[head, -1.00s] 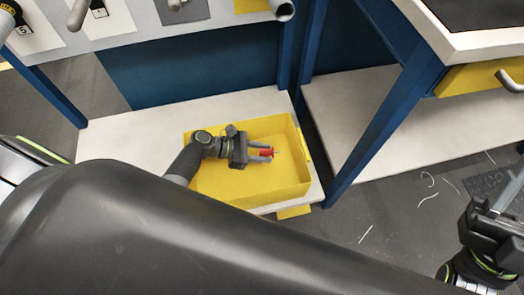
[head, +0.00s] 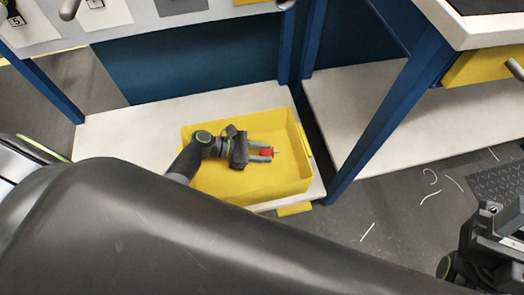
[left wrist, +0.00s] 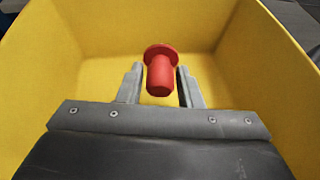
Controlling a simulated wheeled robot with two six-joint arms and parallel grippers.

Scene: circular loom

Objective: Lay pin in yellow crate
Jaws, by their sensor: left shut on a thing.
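The pin is red with a round flange, and it shows between the fingers in the left wrist view (left wrist: 160,72) and in the head view (head: 267,152). My left gripper (head: 262,153) is shut on the pin and holds it inside the yellow crate (head: 295,183). The crate's walls surround the gripper in the left wrist view (left wrist: 60,70). I cannot tell whether the pin touches the crate floor. My right gripper (head: 500,235) is partly in view at the lower right, away from the crate; its fingertips are not clear.
The crate stands on a white low shelf (head: 110,140) between blue legs. A blue post (head: 375,125) rises just right of it. Another white shelf (head: 350,90) lies beyond, bare. My dark arm covers the lower left.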

